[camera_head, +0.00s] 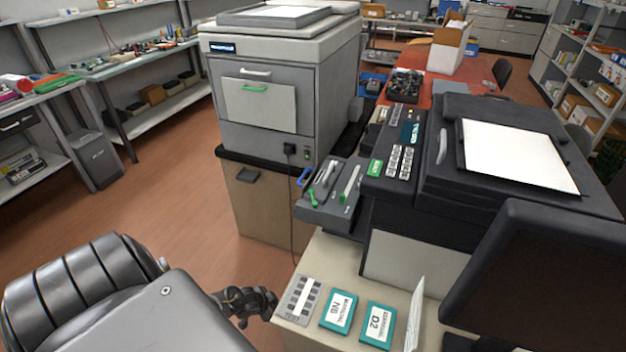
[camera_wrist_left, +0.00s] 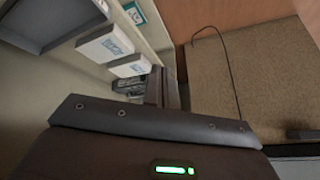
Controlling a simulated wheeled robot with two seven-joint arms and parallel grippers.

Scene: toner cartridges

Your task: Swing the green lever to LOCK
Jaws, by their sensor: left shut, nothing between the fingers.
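A small dark grey lever unit (camera_head: 330,211) sits at the left side of the black printer. On its top are a green-tipped lever (camera_head: 313,198) at the left and a pale green bar (camera_head: 350,183) at the right. Any LOCK lettering is too small to read. My left gripper (camera_head: 262,303) is shut and empty, low at the counter's left edge, beside the grey keypad and apart from the lever unit. In the left wrist view its dark fingers (camera_wrist_left: 165,88) show, but the levers do not. My right gripper is not in view.
A keypad (camera_head: 299,299) and two teal-edged boxes (camera_head: 340,311) (camera_head: 377,325) lie on the counter. The black printer (camera_head: 440,200) stands behind them, and a large grey copier (camera_head: 275,95) stands at the back. A dark panel (camera_head: 540,265) blocks the lower right. Floor is clear at left.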

